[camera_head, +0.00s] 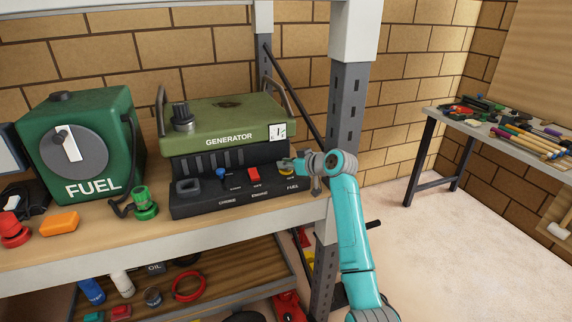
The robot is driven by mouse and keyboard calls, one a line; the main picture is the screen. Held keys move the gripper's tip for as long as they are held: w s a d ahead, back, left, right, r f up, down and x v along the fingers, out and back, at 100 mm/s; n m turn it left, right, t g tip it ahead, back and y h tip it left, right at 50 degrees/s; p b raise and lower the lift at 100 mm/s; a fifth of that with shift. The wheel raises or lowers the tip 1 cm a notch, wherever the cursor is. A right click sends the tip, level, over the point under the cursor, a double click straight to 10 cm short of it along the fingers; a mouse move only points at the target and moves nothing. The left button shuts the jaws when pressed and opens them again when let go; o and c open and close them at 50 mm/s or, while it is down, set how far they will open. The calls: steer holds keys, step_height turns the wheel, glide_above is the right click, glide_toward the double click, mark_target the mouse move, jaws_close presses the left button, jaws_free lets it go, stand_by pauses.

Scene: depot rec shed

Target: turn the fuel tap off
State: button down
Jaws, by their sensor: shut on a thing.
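The green generator (222,128) stands on the upper shelf. My gripper (287,164) reaches in from the right and is shut at the fuel tap. The fingers and wrist cover part of the tap, so its exact angle is hard to tell. A green FUEL box (125,165) with a grey dial and white pointer stands left of the generator.
A shelf post (346,110) rises close behind my arm. A green knob fitting (146,203), an orange block (59,223) and a red item (14,229) lie on the shelf's left. A tool bench (440,117) stands at right; the floor before it is clear.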

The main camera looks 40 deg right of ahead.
steer(key=shift+a, duration=0.1)
steer(key=shift+m+h, duration=2.6)
steer(key=shift+h, duration=0.4)
steer(key=c, duration=1.1)
jaws_free()
steer(key=shift+c, duration=0.2)
steer(key=v, duration=1.2)
